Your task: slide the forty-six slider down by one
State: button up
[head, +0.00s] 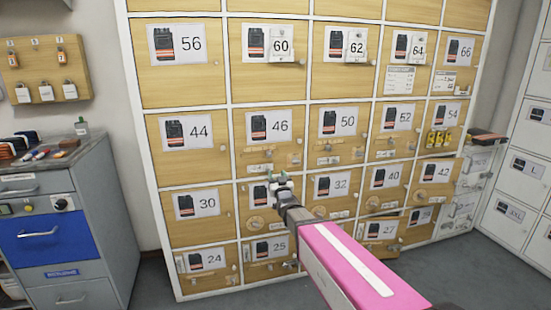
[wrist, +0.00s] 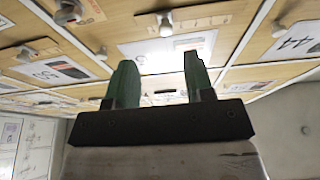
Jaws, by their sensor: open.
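The forty-six door (head: 270,140) is a wooden locker front in the second row from the top shown with numbers 44 to 54. It bears a card with a dark device picture and "46". Low on it is a pale strip with small fittings (head: 262,167), which looks like the slider; its exact setting is too small to read. My gripper (head: 279,178) is just below and in front of this door's lower edge, fingers apart and empty. In the wrist view its green fingers (wrist: 158,62) stand open below a small grey knob (wrist: 165,24); I cannot tell which door that knob belongs to.
Doors 44 (head: 200,132), 50 (head: 341,125) and 32 (head: 335,188) surround it, with small knobs and strips sticking out. A grey cabinet (head: 62,235) with a blue drawer stands at left. White lockers (head: 518,165) stand at right.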

aim_at(270, 156)
jog(key=shift+t+y, duration=0.3)
jog(key=x, duration=0.7)
jog(key=r+x, duration=0.1)
jog(key=x, duration=0.3)
jog(key=shift+s+a, duration=0.2)
jog(key=shift+s, duration=0.05)
